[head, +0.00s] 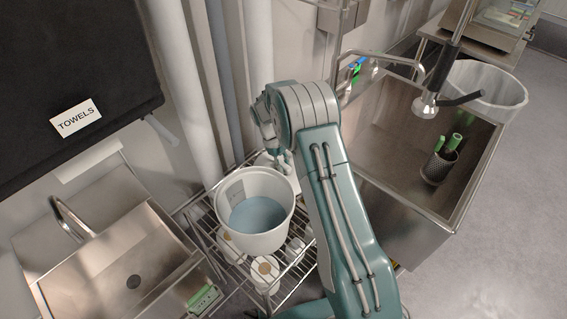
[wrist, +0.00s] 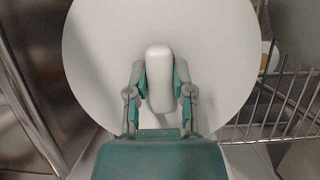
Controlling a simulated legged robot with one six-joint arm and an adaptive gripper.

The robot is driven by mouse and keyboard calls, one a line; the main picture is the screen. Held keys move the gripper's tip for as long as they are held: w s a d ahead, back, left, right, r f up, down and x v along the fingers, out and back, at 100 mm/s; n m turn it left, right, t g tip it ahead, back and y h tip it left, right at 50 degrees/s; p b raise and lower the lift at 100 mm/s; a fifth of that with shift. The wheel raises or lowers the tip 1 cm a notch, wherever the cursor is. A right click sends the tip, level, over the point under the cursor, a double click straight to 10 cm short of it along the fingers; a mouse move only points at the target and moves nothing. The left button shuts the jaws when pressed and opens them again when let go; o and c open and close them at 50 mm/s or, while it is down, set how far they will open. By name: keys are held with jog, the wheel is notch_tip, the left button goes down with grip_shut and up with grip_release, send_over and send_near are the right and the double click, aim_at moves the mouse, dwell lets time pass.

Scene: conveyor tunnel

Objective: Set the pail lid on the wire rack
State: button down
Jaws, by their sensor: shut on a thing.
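The pail lid (wrist: 100,60) is a white disc with a raised oblong handle (wrist: 158,75), filling the middle of the wrist view. My gripper (wrist: 160,95) is shut on this handle, one finger on each side. In the head view my gripper (head: 283,162) is just behind the white pail, largely hidden by my arm. A little white behind the pail may be the lid. The wire rack (head: 292,277) stands between the two sinks, and its wires show at the right of the wrist view (wrist: 290,108). Whether the lid touches the rack I cannot tell.
An open white pail (head: 279,240) with blue contents stands on the rack's upper level. Several white containers (head: 264,272) sit lower down. A small sink (head: 135,270) is at left, a deep sink (head: 400,130) at right. Pipes (head: 225,80) run behind the rack.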

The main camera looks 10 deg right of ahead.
jog(key=shift+a, duration=0.15)
jog(key=shift+f, duration=0.55)
jog(key=shift+c, duration=2.1)
grip_release()
jog(key=shift+r, duration=0.1)
jog(key=v, duration=1.1)
jog(key=shift+w+r, duration=0.2)
jog(key=shift+r, duration=0.15)
